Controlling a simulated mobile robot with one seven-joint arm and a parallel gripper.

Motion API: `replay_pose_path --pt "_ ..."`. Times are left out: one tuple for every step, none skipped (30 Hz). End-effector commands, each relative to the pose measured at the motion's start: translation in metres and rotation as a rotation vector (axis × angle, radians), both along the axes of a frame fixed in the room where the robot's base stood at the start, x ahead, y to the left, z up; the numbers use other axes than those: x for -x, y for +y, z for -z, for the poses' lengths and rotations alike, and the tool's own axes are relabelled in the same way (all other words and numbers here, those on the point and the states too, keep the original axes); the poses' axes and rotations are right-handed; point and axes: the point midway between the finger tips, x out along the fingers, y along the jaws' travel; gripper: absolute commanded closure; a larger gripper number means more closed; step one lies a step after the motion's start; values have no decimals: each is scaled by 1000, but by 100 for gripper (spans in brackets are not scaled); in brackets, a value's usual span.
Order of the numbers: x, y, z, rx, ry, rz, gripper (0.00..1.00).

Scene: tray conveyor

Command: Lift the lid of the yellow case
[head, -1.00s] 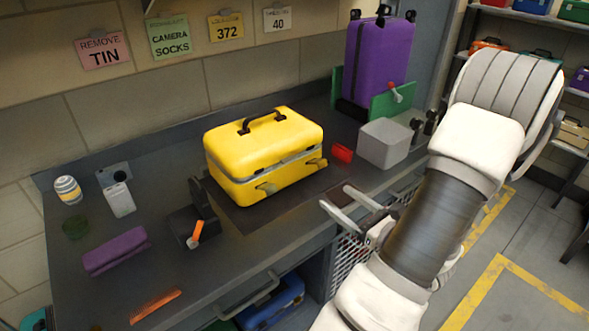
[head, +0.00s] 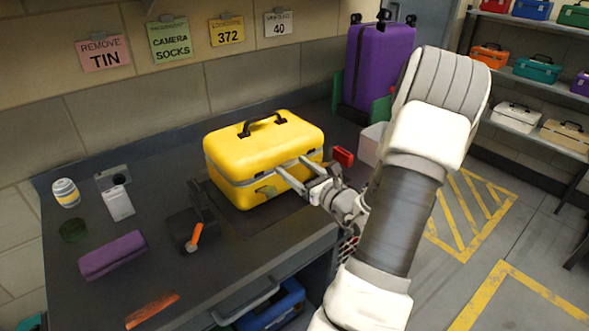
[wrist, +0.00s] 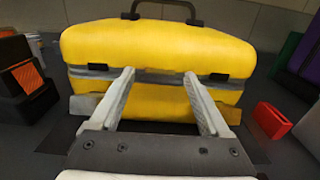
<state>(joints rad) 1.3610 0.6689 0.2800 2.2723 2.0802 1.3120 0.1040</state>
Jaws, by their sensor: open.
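The yellow case (head: 262,150) stands shut on a dark mat on the counter, with a black handle (head: 262,124) on top. The case fills the middle of the wrist view (wrist: 160,55). My gripper (head: 283,168) is open and empty, its two fingers pointing at the front of the case near the seam. In the wrist view the fingertips overlap the front just below the seam; I cannot tell whether they touch it.
A red block (head: 343,156) lies right of the case, by a pale bin (head: 370,145) partly behind my arm. A black stand with an orange lever (head: 194,237) is at front left. A purple suitcase (head: 376,65) stands behind. A purple pouch (head: 112,254) lies far left.

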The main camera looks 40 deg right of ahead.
Motion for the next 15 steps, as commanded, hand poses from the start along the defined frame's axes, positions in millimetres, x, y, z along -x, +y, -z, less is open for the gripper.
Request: replay_pose_path --pt "-3 -1 0 0 -1 0 20" --pt "-4 -1 0 0 -1 1 20" --pt "-5 -1 0 0 -1 1 20" --pt "-5 -1 0 0 -1 1 20" --pt "-6 -1 0 0 -1 1 20" --pt "-6 -1 0 0 -1 1 20" --pt "-6 -1 0 0 -1 1 20" --pt "-6 -1 0 0 -1 1 20" --pt "-6 -1 0 0 -1 1 20" --pt "-5 -1 0 0 0 1 20" --pt "-5 -1 0 0 0 1 22" --pt "-5 -1 0 0 0 1 29" --pt "-5 -1 0 0 0 1 34" --pt "-5 -1 0 0 0 1 40" --pt "-5 -1 0 0 0 1 47"
